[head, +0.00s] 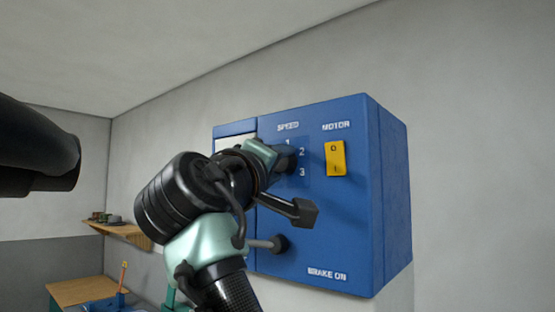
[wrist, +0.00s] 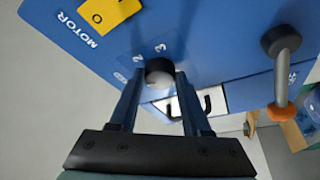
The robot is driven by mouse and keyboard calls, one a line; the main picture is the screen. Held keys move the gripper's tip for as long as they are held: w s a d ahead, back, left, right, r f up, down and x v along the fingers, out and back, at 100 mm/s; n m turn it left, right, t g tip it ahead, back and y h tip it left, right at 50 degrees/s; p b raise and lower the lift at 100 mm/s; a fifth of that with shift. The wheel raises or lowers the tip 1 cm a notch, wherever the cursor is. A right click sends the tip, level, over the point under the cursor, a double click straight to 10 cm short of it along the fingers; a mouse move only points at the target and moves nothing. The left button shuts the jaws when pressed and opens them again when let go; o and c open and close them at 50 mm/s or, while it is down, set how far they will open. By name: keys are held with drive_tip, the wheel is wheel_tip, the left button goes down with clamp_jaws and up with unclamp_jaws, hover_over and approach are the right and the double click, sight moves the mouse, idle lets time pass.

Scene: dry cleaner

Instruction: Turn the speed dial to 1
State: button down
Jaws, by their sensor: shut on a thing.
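The blue control box (head: 350,240) is on the wall, with the SPEED label and numbers 1, 2 and 3 on its front. The speed dial is a dark round knob (wrist: 159,71) between my fingertips in the wrist view. My gripper (head: 284,157) reaches the box front from the left and is shut on the dial; it also shows in the wrist view (wrist: 158,78). In the head view my gripper mostly hides the dial. The 2 and 3 are readable in the wrist view. Which number the dial points to cannot be told.
A yellow MOTOR switch (head: 335,158) is right of the dial. A wooden shelf (head: 125,232) and table (head: 80,290) are at left.

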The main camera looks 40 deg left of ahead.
drive_tip(key=shift+r+n, duration=0.1)
drive_tip(key=shift+n, duration=0.5)
drive_tip(key=shift+c, duration=1.8)
unclamp_jaws()
